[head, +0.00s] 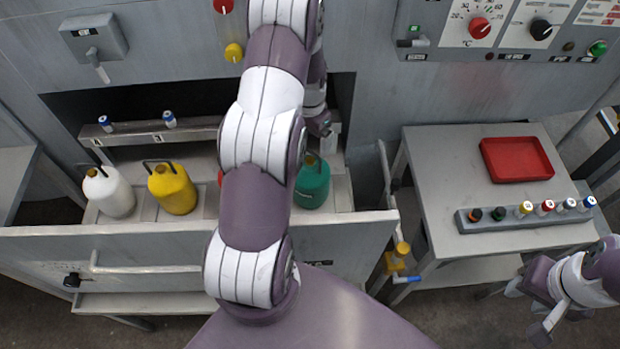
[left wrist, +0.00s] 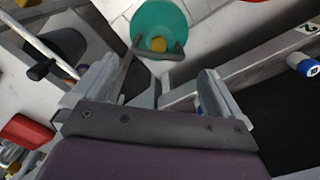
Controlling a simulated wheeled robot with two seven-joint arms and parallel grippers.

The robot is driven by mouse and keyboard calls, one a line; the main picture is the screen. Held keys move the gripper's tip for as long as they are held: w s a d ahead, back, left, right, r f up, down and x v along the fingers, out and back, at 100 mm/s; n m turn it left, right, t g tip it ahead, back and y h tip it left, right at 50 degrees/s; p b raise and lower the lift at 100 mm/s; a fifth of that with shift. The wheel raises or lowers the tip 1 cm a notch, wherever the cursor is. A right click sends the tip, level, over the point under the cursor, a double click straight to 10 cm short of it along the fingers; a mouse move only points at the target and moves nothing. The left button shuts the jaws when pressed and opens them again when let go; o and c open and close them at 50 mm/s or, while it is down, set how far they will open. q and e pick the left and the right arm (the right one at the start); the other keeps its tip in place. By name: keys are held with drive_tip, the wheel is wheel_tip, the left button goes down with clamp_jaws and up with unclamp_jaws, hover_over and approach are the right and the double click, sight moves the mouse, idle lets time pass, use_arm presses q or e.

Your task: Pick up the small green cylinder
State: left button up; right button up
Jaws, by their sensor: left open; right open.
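My right gripper (head: 541,312) is open and empty, in front of the table.
White (head: 110,194) and yellow (head: 173,190) canisters stand in the machine's front tray. Two blue-capped vials sit on the shelf (head: 150,137) behind. A red tray (head: 516,160) lies on the table behind the rack. Bare table top surrounds the tray.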

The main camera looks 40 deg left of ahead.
sight(310, 159)
use_arm(q)
wheel_tip(310, 159, down, 8)
drive_tip(key=shift+d+p, duration=0.15)
drive_tip(key=shift+p, duration=0.95)
drive_tip(key=shift+w+f, duration=0.1)
drive_tip(key=shift+f, duration=0.2)
drive_tip(key=c, duration=1.6)
drive_tip(key=shift+r, duration=0.1)
drive_tip(key=shift+c, duration=1.2)
